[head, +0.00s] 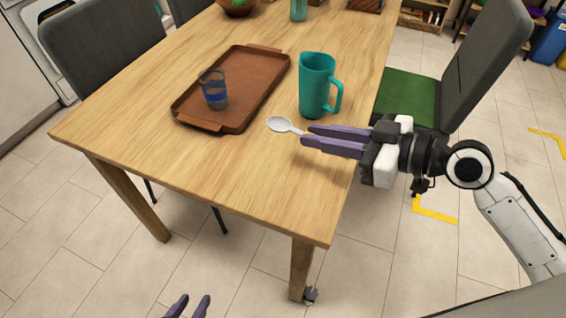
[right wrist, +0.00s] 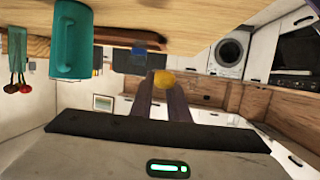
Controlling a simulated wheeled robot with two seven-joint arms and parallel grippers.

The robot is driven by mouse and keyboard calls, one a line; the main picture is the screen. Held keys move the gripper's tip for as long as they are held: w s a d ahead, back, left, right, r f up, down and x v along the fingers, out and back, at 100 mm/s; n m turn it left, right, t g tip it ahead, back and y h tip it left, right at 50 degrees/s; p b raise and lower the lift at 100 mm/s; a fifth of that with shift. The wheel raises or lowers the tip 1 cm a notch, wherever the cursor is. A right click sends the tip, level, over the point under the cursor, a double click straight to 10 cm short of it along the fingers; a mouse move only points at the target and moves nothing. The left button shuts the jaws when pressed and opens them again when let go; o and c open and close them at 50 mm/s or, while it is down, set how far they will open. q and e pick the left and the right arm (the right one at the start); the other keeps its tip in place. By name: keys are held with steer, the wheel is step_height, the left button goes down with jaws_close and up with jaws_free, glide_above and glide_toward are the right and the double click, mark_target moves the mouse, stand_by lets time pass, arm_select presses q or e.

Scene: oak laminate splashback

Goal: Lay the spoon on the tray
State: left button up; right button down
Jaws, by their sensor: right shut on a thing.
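The pale spoon (head: 281,125) extends from the fingertips of my right gripper (head: 303,136), which is shut on its handle. In the right wrist view a yellowish rounded shape (right wrist: 164,77) shows at the fingertips and seems to be the spoon's bowl. The spoon is near the tray's right side, apart from it; its exact height over the table is hard to tell. The brown tray (head: 243,116) lies on the table with a blue-banded glass (head: 214,90) standing in it. My left gripper (head: 188,308) is open at the bottom edge, only its fingertips showing.
A teal pitcher (head: 315,86) stands right of the tray, close behind my right gripper; it also shows in the right wrist view (right wrist: 71,40). The wooden table (head: 215,165) is bare in front of the tray. A bowl (head: 238,8) and a teal bottle (head: 298,10) stand far back.

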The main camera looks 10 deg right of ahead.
steer(key=x, duration=0.3)
steer(key=shift+w+a, duration=0.2)
steer(key=shift+a, duration=0.15)
steer(key=b, duration=0.2)
glide_above(299, 172)
step_height(299, 172, down, 4)
steer(key=shift+f, duration=0.1)
step_height(299, 172, down, 6)
steer(key=shift+r+b, duration=0.25)
steer(key=shift+b, duration=0.15)
steer(key=shift+f, duration=0.15)
steer(key=c, duration=1.7)
jaws_free()
